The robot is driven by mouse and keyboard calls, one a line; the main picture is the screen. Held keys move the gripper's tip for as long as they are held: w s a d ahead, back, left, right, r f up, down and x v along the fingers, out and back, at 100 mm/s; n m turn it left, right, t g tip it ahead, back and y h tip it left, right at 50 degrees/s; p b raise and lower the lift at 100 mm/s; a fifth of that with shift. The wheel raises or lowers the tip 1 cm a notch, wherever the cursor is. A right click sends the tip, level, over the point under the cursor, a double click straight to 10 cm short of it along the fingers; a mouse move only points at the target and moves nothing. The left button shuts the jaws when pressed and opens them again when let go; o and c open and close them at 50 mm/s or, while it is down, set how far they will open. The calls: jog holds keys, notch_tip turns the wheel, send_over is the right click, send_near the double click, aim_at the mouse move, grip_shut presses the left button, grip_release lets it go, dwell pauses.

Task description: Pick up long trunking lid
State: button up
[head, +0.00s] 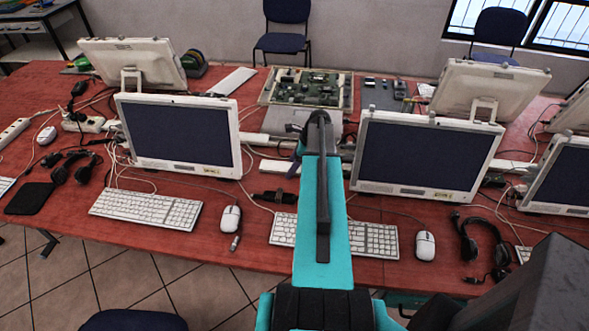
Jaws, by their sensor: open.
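A plain white flat strip (232,81) lies at an angle on the red table, behind the left monitor. It may be the long trunking lid, but I cannot tell for certain. White trunking (515,165) runs along the middle of the table and is partly hidden by the monitors and my arm. My gripper (300,125) is at the far end of my teal arm, over the middle of the table between the two front monitors. It is open. Its fingers are small and partly hidden by the arm, and I see nothing held in it.
Front monitors (182,135) and (425,155) stand on either side of my arm. A green circuit board in a tray (308,90) lies behind the gripper. Keyboards, mice, headsets and loose cables crowd the red table (70,235). Blue chairs (284,27) stand behind.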

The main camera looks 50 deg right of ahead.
jog(key=shift+c, duration=0.3)
jog(key=c, duration=1)
jog(key=shift+o, duration=0.2)
jog(key=shift+r, duration=0.1)
notch_tip(320, 180, up, 10)
jog(key=b, duration=0.3)
dwell(0.6)
